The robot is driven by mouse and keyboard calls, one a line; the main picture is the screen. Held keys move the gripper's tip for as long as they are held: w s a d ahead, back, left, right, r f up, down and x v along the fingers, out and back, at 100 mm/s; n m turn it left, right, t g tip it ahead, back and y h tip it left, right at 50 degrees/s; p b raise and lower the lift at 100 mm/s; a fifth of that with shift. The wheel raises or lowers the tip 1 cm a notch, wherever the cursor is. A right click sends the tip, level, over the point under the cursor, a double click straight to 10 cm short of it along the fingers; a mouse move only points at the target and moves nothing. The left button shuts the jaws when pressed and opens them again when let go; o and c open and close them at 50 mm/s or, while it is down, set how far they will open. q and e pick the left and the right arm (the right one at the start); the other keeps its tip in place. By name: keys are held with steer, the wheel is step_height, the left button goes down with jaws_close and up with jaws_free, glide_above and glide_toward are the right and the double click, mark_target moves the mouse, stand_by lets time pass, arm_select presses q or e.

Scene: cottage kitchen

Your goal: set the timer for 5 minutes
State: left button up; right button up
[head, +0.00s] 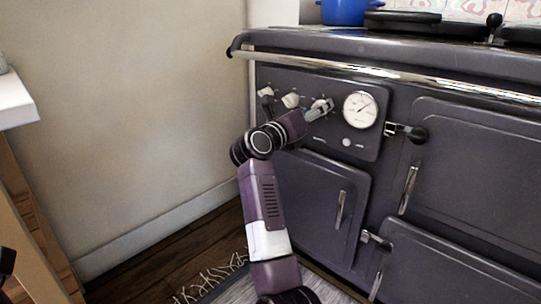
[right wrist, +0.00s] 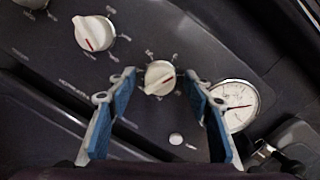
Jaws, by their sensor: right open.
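The dark stove's control panel (head: 335,136) has three white knobs and a round white dial (head: 361,110). I cannot read which control is the timer. My right gripper (head: 318,110) is at the panel in front of this knob. In the right wrist view my right gripper (right wrist: 161,78) is open, with one blue-padded finger on each side of the knob and visible gaps between.
The middle knob (right wrist: 95,33) and the left knob (head: 265,92) are beside it. A chrome rail (head: 390,78) runs above the panel. Oven doors with handles (head: 408,190) lie right and below. A blue pot (head: 345,12) stands on top. Bare wall is left.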

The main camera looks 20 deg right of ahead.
steer(key=shift+d+n+b, duration=0.1)
steer(key=shift+n+b, duration=0.7)
steer(key=shift+n, duration=0.4)
steer(key=s+a+r+n+t+h+p, duration=0.1)
steer(key=s+a+r+n+t+p, duration=0.2)
steer(key=s+a+n+t+p, duration=0.4)
steer(key=s+a+r+n+t+p, duration=0.35)
steer(key=a+n+p, duration=0.45)
steer(key=n, duration=0.3)
steer(key=a+f+n+y+p, duration=0.6)
steer(key=f+n+y, duration=0.3)
steer(key=f, duration=0.1)
steer(key=w+a+f+n+y+p, duration=0.1)
steer(key=a+f+n+y+p, duration=0.5)
steer(key=f+n+y, duration=0.3)
step_height(320, 180, down, 3)
steer(key=shift+r+n+p, duration=0.2)
steer(key=shift+n+p, duration=0.2)
steer(key=shift+p, duration=0.35)
